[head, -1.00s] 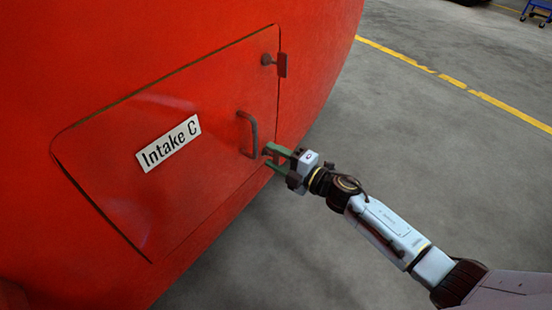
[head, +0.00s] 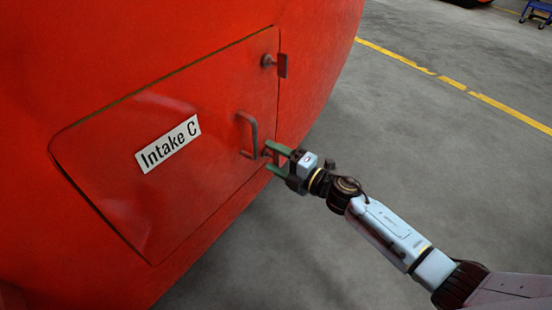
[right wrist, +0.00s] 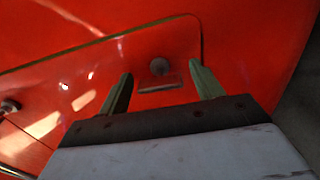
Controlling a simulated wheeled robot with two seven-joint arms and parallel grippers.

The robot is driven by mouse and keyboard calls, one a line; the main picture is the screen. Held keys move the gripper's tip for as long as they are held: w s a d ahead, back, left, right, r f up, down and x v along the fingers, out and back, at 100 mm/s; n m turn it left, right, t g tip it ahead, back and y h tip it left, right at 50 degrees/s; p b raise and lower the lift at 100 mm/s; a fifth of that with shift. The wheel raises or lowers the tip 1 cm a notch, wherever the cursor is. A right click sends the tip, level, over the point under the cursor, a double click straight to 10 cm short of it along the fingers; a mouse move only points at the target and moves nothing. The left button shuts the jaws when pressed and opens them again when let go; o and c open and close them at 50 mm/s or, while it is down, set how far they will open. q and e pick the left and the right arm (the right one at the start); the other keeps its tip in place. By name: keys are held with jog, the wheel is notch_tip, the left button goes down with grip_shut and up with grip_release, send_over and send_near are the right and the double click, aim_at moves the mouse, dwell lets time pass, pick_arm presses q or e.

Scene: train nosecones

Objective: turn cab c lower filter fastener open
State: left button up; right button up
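The red hatch (head: 190,105) labelled "Intake C" is closed on the red nosecone. Its lower fastener (head: 265,153), a small dark knob, sits at the hatch's right edge near the lower corner, partly hidden by my gripper. My right gripper (head: 272,160) is open beside it, with green fingers above and below. In the right wrist view the round knob (right wrist: 160,66) and a small plate (right wrist: 158,86) lie between the two spread fingers. I see no finger clearly touching the knob. My left gripper is not in view.
Grey floor (head: 420,130) to the right is open, with a yellow line (head: 450,81).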

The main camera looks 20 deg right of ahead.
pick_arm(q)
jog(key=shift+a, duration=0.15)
pick_arm(e)
jog(key=shift+s+d, duration=0.15)
jog(key=shift+s, duration=0.1)
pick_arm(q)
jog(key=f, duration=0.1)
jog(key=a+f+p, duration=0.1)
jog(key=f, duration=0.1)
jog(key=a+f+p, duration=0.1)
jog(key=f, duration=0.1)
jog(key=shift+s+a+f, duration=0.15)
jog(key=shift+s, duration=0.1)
pick_arm(e)
jog(key=v, duration=1.3)
jog(key=shift+w, duration=0.1)
